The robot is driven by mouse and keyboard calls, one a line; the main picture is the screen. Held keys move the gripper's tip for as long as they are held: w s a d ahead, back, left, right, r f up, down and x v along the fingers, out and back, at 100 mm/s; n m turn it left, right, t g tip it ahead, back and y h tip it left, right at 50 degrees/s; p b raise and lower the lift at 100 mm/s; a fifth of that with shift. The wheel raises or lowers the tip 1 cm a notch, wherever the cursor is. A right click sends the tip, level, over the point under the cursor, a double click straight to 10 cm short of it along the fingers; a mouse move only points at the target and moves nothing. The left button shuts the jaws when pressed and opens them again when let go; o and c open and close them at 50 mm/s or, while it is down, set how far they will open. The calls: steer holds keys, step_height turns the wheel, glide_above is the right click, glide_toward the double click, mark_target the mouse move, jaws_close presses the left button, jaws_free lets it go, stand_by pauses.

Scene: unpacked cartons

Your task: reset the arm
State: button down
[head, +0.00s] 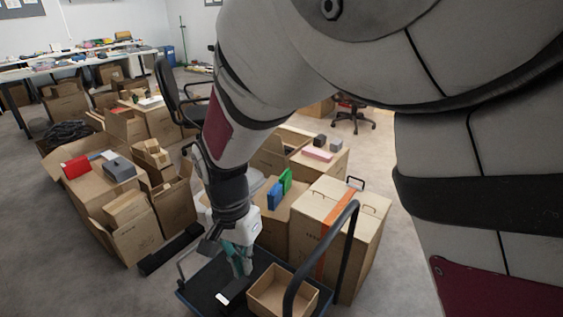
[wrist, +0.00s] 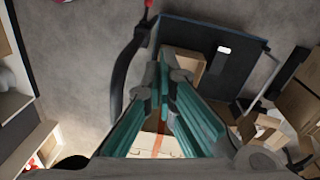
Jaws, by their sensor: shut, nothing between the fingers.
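My arm reaches down from the upper right in the head view. My gripper (head: 238,262) hangs low over the dark cart platform (head: 205,284), left of the small open carton on it. In the wrist view my gripper (wrist: 164,90) shows its teal fingers closed together at the tips, with nothing between them. The fingers lie in front of part of the open carton and the large taped carton in that view.
A small open carton (head: 257,299) stands on the platform below the dark cart handle (head: 322,250). A large taped carton (head: 364,233) is right of my gripper. Several cartons crowd the left, including one with a red item (head: 77,166). Floor is bare at lower left.

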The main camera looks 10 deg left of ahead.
steer(key=s+d+r+n+t+y+p, duration=0.2)
steer(key=s+d+r+p, duration=0.1)
steer(key=d+r, duration=1.35)
steer(key=s+d+r+n+t+p, duration=0.1)
steer(key=s+d+r, duration=0.2)
steer(key=s+d, duration=0.3)
steer(key=s+d+r+t+h+p, duration=0.1)
steer(key=s+d+r, duration=0.2)
steer(key=s+d, duration=0.4)
steer(key=shift+s+d+n+t, duration=0.2)
steer(key=shift+d+n+t, duration=0.15)
steer(key=shift+d, duration=0.5)
